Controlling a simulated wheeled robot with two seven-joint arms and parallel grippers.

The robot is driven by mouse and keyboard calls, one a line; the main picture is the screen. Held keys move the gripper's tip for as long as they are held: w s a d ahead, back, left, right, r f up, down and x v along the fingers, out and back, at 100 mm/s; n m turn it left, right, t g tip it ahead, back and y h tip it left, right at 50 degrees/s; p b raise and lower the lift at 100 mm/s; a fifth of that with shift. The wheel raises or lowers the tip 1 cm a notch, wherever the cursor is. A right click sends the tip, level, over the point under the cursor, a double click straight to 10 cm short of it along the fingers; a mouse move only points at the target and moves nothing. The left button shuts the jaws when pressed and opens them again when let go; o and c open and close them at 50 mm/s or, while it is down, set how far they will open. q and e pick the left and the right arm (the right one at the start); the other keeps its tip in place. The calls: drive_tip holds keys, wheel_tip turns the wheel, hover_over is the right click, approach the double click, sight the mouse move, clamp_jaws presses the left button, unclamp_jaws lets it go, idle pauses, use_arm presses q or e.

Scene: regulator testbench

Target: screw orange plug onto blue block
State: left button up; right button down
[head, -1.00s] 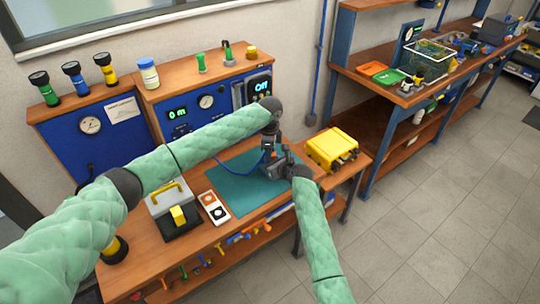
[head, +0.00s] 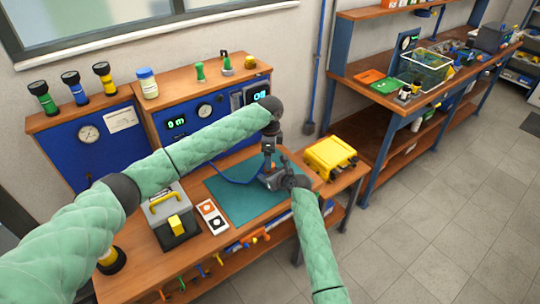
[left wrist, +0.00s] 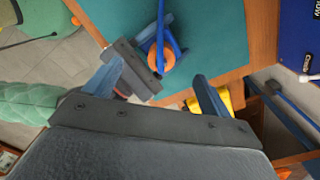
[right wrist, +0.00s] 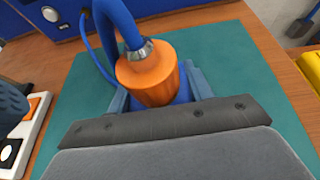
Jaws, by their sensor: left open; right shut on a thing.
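The orange plug (right wrist: 148,75) sits upright on top of the blue block (right wrist: 182,94) in the right wrist view, a blue hose rising from its metal collar. I cannot tell how far it is threaded on. My right gripper (head: 274,178) is shut on the block, just above the teal mat; its fingers hide most of the block. My left gripper (head: 268,150) is open and empty above the plug. In the left wrist view the plug (left wrist: 167,60) shows as an orange ring beyond the left gripper's parted fingers (left wrist: 158,88).
The teal mat (head: 226,192) lies on the wooden bench. A grey and black case with a yellow handle (head: 172,215) and a white switch panel (head: 212,217) stand left of it. A yellow box (head: 328,155) stands to the right. Gauge panels rise behind.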

use_arm(q)
wheel_tip(320, 180, up, 12)
drive_tip(key=shift+f, duration=0.25)
idle(0.3)
use_arm(e)
drive_tip(key=c, duration=0.5)
unclamp_jaws()
use_arm(q)
drive_tip(key=shift+f, duration=0.1)
use_arm(e)
drive_tip(key=shift+s, duration=0.1)
drive_tip(key=shift+s+d+r, duration=0.15)
drive_tip(key=shift+s+d, duration=0.05)
drive_tip(key=shift+d, duration=0.05)
drive_tip(key=b+v, duration=0.2)
drive_tip(key=v, duration=0.3)
drive_tip(key=shift+s+d+r, duration=0.1)
drive_tip(key=shift+s+d, duration=0.15)
drive_tip(key=shift+s, duration=0.05)
use_arm(q)
drive_tip(key=shift+f, duration=1.05)
use_arm(e)
drive_tip(key=shift+s+d+r, duration=0.3)
drive_tip(key=shift+s, duration=0.05)
